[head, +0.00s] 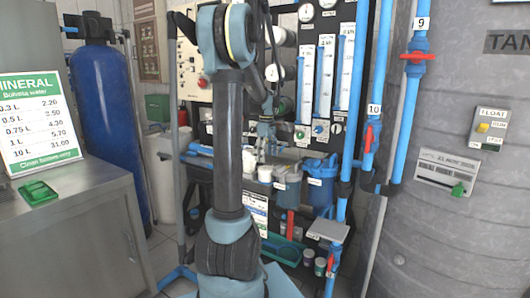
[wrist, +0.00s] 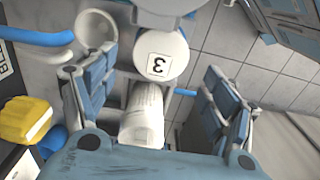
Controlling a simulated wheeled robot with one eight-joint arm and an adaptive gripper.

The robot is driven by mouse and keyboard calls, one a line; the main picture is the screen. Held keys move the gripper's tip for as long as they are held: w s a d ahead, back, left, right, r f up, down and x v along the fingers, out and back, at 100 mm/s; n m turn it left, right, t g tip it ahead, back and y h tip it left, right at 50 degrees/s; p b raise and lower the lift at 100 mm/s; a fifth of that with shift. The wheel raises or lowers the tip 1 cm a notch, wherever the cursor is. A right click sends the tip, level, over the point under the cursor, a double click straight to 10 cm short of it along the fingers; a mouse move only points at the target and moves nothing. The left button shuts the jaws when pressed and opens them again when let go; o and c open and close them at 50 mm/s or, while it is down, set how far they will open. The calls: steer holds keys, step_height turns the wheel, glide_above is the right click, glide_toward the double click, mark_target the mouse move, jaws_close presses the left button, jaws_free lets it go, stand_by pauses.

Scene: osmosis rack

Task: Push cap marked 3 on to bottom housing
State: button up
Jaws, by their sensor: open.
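The cap marked 3 (wrist: 162,58) is a round white piece with a black 3 on a square label, in the upper middle of the wrist view. A white cylinder with small print (wrist: 142,118) shows just below it, between my fingers. I cannot tell whether the cap and cylinder touch. My gripper (wrist: 148,82) is open, with one blue-grey finger on each side of them and no visible grip. In the head view my gripper (head: 268,148) is small, at the rack's work shelf. Blue housings (head: 320,186) hang at the rack; which is the bottom housing is unclear.
Blue vertical pipes (head: 378,90) with red valves and a large grey tank (head: 470,150) stand on the right. A yellow knob (wrist: 26,120) and a blue pipe (wrist: 35,36) lie left of my fingers. A metal cabinet (head: 85,230) stands at the left.

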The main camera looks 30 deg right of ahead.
mark_target(266, 168)
steer(key=shift+f, duration=3.25)
steer(key=c, duration=1)
steer(key=shift+o, duration=0.2)
steer(key=shift+r, duration=4.5)
steer(key=shift+s, duration=0.1)
